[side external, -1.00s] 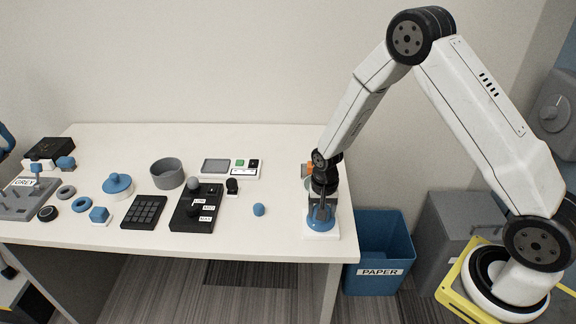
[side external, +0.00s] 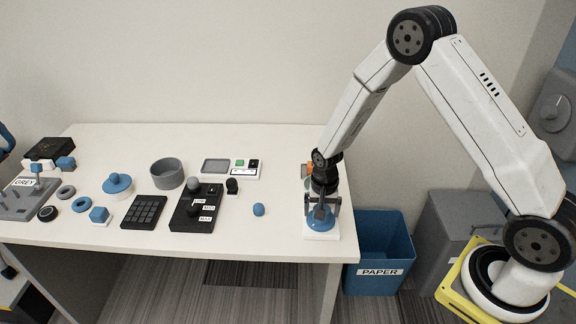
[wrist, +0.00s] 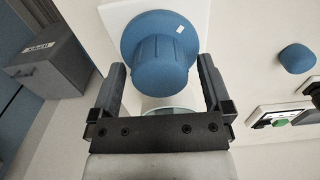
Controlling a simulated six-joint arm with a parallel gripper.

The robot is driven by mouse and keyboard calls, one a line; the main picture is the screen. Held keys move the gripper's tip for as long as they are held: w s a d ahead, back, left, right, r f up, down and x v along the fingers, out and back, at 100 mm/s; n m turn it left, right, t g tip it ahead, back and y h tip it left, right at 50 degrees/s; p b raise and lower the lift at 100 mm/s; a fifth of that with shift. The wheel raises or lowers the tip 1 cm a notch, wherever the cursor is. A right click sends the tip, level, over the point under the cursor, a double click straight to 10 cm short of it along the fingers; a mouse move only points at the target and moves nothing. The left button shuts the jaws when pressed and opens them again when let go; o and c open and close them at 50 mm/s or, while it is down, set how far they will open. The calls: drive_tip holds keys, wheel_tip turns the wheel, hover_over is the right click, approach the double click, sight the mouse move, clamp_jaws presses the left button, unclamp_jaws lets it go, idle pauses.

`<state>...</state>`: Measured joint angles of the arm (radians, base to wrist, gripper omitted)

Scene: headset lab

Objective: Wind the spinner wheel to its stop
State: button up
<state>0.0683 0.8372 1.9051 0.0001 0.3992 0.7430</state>
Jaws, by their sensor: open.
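The spinner wheel (side external: 314,226) is a blue disc on a white base (side external: 322,236) at the right end of the table. In the wrist view the wheel (wrist: 131,38) carries a wide blue knob (wrist: 160,68) and a small white mark (wrist: 180,28) near its edge. My gripper (side external: 322,212) is directly over the wheel, pointing down. In the wrist view my gripper (wrist: 160,64) is open, with one finger on each side of the knob and a visible gap at each side.
A small blue piece (side external: 258,209) lies left of the wheel. Further left are a black switch panel (side external: 181,221), a grey bowl (side external: 167,174) and another blue knobbed disc (side external: 117,184). A blue paper bin (side external: 380,250) stands on the floor right of the table.

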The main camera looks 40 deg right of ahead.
drive_tip(key=shift+r, duration=3.85)
drive_tip(key=n, duration=1.1)
drive_tip(key=shift+f, duration=0.1)
drive_tip(key=n, duration=0.4)
drive_tip(key=shift+f, duration=0.2)
drive_tip(key=shift+w+f, duration=0.1)
drive_tip(key=shift+f, duration=3.65)
drive_tip(key=shift+c, duration=0.2)
